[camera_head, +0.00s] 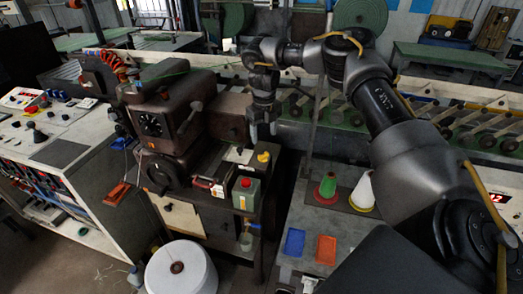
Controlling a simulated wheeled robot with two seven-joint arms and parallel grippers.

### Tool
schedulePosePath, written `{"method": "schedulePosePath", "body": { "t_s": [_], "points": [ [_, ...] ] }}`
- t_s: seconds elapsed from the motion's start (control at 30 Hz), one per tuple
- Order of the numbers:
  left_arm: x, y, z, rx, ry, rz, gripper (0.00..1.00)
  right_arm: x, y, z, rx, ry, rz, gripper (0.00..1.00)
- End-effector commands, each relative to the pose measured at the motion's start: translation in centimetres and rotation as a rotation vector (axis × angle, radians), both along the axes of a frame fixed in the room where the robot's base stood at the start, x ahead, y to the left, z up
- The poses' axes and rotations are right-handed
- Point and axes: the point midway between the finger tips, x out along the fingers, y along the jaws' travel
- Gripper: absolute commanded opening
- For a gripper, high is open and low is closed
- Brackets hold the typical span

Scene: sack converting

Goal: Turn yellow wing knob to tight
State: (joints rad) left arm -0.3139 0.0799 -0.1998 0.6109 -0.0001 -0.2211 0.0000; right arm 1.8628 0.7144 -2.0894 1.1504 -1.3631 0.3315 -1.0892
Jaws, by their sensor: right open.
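The yellow wing knob (263,157) is a small yellow piece at the right end of the brown machine, above a green box with a red button (246,193). My right gripper (262,133) comes down from above and hangs just over the knob, pointing downward. It is open, with nothing seen between its fingers. The fingertips look close to the knob, but I cannot tell whether they touch it. The knob is too small to read its exact angle. My left gripper is not in view.
The brown machine (170,130) stands left of my right gripper. A white roll (181,270) is on the floor in front. A grey table at right holds thread cones (327,188), a blue tray (293,242) and an orange tray (326,249). A control console (60,150) is at left.

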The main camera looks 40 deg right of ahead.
Motion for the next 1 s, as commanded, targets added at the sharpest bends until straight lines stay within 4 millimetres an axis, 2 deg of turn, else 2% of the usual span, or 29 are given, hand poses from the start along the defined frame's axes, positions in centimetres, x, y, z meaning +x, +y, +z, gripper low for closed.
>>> {"method": "schedulePosePath", "body": {
  "t_s": [0.17,0.4,0.5,0.87,0.9,1.0],
  "points": [
    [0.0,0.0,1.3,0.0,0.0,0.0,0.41,-0.1,0.1,-3.3,-0.001,0.005,0.001,0.62],
    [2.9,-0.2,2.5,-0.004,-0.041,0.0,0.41,0.1,0.3,-7.1,0.0,0.003,0.004,0.62],
    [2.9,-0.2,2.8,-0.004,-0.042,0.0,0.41,0.1,0.3,-8.1,0.0,0.002,0.004,0.62],
    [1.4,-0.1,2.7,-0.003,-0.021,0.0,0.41,0.2,0.3,-8.9,0.0,0.0,0.004,0.62],
    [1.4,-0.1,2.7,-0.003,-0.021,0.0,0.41,0.2,0.3,-8.9,0.0,0.0,0.004,0.6],
    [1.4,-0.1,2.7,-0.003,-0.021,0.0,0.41,0.2,0.3,-8.9,0.0,0.0,0.004,0.47]
  ]
}}
